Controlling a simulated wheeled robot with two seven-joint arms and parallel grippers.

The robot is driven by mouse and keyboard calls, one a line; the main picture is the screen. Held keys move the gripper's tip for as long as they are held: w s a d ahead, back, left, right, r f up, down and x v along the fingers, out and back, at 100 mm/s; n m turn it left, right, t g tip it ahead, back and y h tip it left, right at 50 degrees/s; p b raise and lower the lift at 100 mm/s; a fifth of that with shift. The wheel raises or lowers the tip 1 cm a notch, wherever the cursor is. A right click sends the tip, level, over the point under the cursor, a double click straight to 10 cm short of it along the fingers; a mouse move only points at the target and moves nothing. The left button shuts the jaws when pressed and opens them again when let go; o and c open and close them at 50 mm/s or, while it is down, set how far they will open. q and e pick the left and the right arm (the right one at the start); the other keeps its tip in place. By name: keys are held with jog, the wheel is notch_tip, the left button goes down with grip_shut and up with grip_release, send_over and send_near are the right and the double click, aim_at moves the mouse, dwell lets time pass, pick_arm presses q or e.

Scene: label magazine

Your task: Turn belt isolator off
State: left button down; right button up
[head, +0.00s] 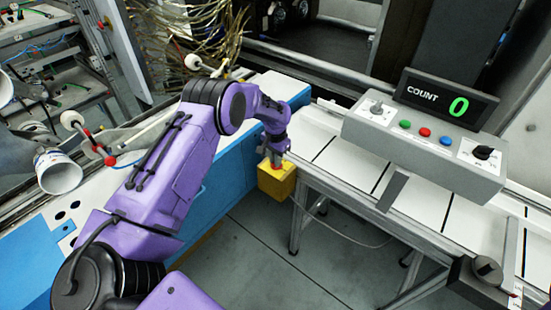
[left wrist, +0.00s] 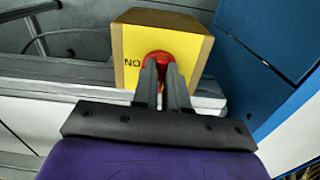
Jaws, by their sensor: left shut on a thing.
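The belt isolator is a yellow box (head: 277,181) at the left end of the white conveyor, beside the blue panel. In the left wrist view the yellow box (left wrist: 193,37) carries a red knob (left wrist: 160,58) on its face, with the letters "NO" visible to the knob's left; the rest of the lettering is hidden. My left gripper (head: 276,160) is at the box, and in the left wrist view its two dark fingers (left wrist: 163,75) are closed on the red knob. The fingers cover much of the knob, so its exact angle cannot be told. My right gripper is not in view.
A grey control box (head: 425,150) with knobs and coloured buttons stands on the conveyor (head: 330,160) to the right. Its count display (head: 445,100) reads 0. A blue panel (head: 235,160) stands close to the left of the yellow box. The grey floor (head: 290,270) in front is open.

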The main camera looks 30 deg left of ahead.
pick_arm(q)
jog(key=shift+w+n, duration=0.1)
jog(key=shift+n, duration=0.3)
jog(key=c, duration=1.2)
grip_release()
jog(key=shift+o, duration=0.2)
jog(key=shift+r, duration=0.1)
notch_tip(320, 180, up, 10)
jog(key=b, duration=0.2)
jog(key=shift+r, duration=0.2)
